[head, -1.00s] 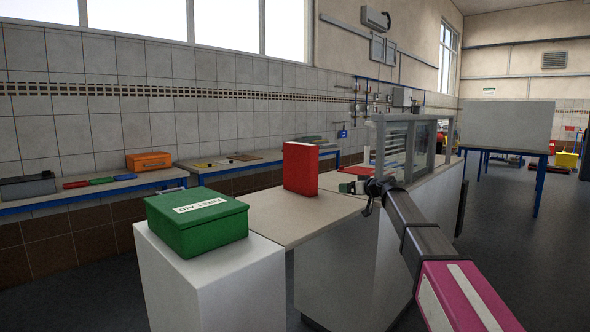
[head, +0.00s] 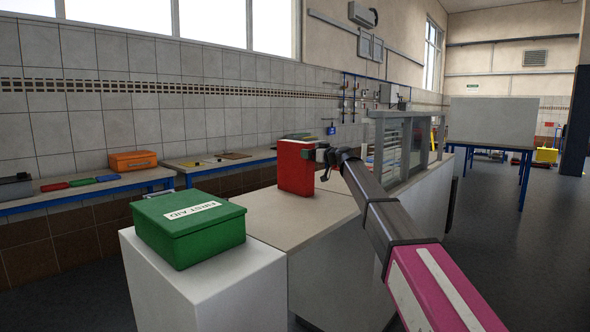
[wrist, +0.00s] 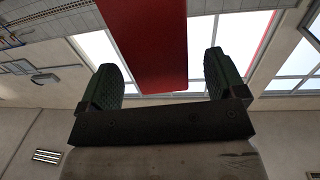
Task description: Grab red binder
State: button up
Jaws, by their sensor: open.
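The red binder (head: 294,168) stands upright on the pale counter (head: 262,212) in the head view. My gripper (head: 324,163) is at the binder's right side, and part of it overlaps the binder's right edge in the picture. In the wrist view the red binder (wrist: 146,40) reaches down from the top edge between the two fingers of my gripper (wrist: 165,80). The fingers are spread wide, with a gap on each side of the binder. I cannot tell whether anything touches it.
A green first aid box (head: 188,228) sits on a white pedestal (head: 215,290) at the front left. A grey framed unit with glass (head: 408,145) stands on the counter to the right. An orange case (head: 132,161) rests on the wall bench at the left.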

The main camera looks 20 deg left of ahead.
jog(key=x, duration=0.5)
jog(key=shift+w+d, duration=0.1)
grip_shut()
